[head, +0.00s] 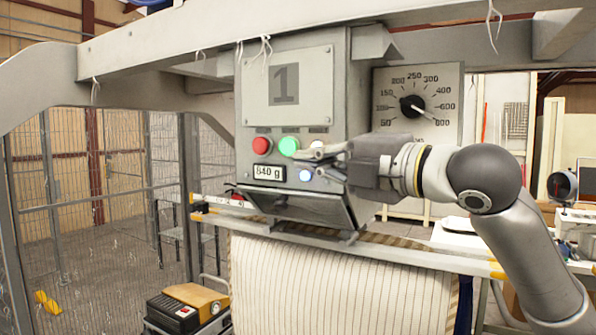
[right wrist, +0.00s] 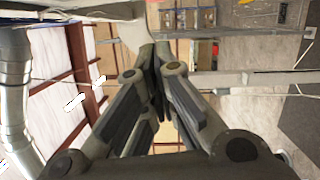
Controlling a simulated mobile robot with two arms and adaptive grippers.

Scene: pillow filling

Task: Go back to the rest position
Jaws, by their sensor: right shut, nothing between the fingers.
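My right gripper (head: 312,163) is in front of the grey control box (head: 345,75), at the height of its buttons. It is shut and empty. Its fingertips are close to the green button (head: 289,147) and the lit blue-white button (head: 306,175); I cannot tell whether they touch. The right wrist view also shows the gripper (right wrist: 155,65) with its fingers together. The red button (head: 262,146) is left of the green one, above a display (head: 269,172) reading 840 g. My left gripper is not in the head view.
A striped pillow cover (head: 340,285) hangs below the metal spout. A grey beam (head: 200,40) crosses above. A mesh fence (head: 90,190) stands left, and a black and orange device (head: 187,308) sits low at front.

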